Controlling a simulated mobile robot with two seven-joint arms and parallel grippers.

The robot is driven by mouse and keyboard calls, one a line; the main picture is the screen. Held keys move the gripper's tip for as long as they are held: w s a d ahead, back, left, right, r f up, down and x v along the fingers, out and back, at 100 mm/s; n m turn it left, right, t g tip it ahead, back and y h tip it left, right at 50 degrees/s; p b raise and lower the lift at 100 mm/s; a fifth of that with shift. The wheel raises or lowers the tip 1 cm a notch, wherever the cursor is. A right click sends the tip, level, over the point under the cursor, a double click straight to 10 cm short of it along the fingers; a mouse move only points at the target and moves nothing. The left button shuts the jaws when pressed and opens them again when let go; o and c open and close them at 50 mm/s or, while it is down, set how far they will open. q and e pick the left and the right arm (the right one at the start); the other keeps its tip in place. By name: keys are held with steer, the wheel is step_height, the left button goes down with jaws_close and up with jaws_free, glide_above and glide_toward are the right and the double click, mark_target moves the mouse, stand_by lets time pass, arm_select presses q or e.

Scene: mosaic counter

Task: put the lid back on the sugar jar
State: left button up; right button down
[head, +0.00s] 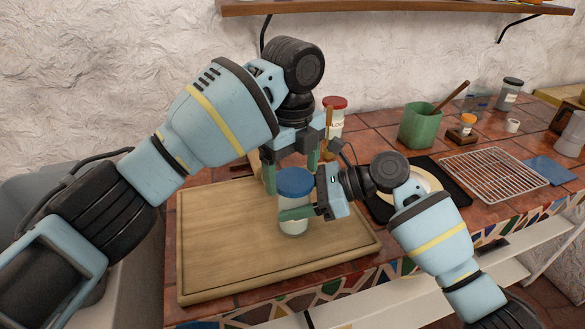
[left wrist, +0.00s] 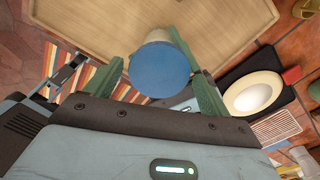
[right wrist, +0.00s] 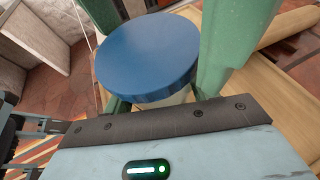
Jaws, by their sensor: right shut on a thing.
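A pale jar (head: 293,222) stands upright over the wooden board, with a round blue lid (head: 295,182) on its top. I cannot read a label on it. The lid looks level and seated in the head view; it also shows in the left wrist view (left wrist: 159,72) and the right wrist view (right wrist: 147,60). My right gripper (head: 292,212) is shut on the jar's body from the right, below the lid. My left gripper (head: 290,173) points down above and behind the jar. Its fingers are apart, one on each side of the lid, with a gap showing.
The wooden board (head: 215,240) has free room left of the jar. A red-lidded jar (head: 334,118) stands behind. A plate on a black tray (head: 455,190), a wire rack (head: 490,170) and a green pot (head: 418,128) are to the right. A shelf (head: 380,6) hangs above.

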arm_select(q)
steer(key=shift+o, duration=0.6)
steer(key=shift+r, duration=0.1)
steer(key=shift+r, duration=2.15)
steer(key=shift+c, duration=0.3)
